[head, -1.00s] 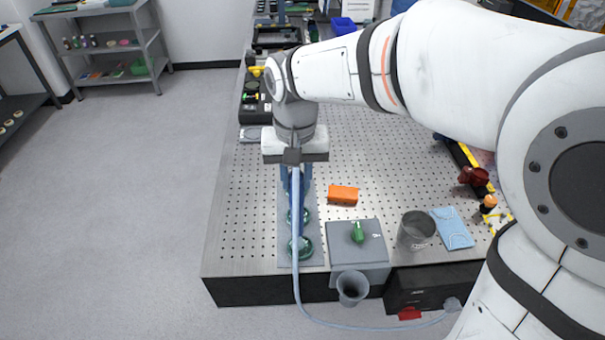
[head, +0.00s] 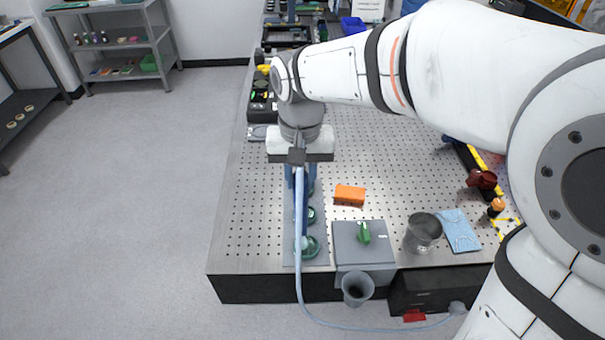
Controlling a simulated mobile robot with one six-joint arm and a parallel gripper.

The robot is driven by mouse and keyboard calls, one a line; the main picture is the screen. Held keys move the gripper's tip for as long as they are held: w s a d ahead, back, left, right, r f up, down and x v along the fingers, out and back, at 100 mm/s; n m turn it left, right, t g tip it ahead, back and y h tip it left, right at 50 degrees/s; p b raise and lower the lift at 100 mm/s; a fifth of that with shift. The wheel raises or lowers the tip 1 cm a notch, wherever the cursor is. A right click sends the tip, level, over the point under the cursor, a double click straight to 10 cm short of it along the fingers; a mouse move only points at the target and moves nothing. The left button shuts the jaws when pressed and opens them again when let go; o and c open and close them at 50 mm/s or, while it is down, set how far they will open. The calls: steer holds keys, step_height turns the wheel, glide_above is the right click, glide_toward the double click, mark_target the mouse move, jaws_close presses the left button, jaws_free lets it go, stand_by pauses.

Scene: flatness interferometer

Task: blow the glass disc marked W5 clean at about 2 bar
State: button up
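Several greenish glass discs lie in a row on a grey mat (head: 291,258) at the left front of the table. The nearest disc (head: 310,248) and the one behind it (head: 311,216) show partly; any markings are too small to read, so I cannot tell which is W5. My gripper (head: 299,185) points down over the row, with dark blue parts below its body. A light blue hose (head: 300,270) starts at the gripper and hangs past the front edge. The hose hides the fingertips and what they hold. A green knob (head: 364,233) sits on a grey box (head: 348,254) right of the mat.
An orange block (head: 349,195) lies behind the grey box. A metal cup (head: 422,235) and a blue cloth (head: 460,230) lie to the right. A dark grey cup (head: 356,290) is at the front edge. The perforated tabletop (head: 380,160) is clear in the middle.

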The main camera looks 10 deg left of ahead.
steer(key=shift+s, duration=0.15)
steer(key=shift+s+d, duration=0.2)
steer(key=shift+s, duration=0.75)
steer(key=shift+w+d, duration=0.15)
steer(key=shift+w, duration=0.05)
stand_by(0.4)
steer(key=shift+w+d, duration=0.3)
steer(key=shift+w, duration=0.25)
stand_by(0.5)
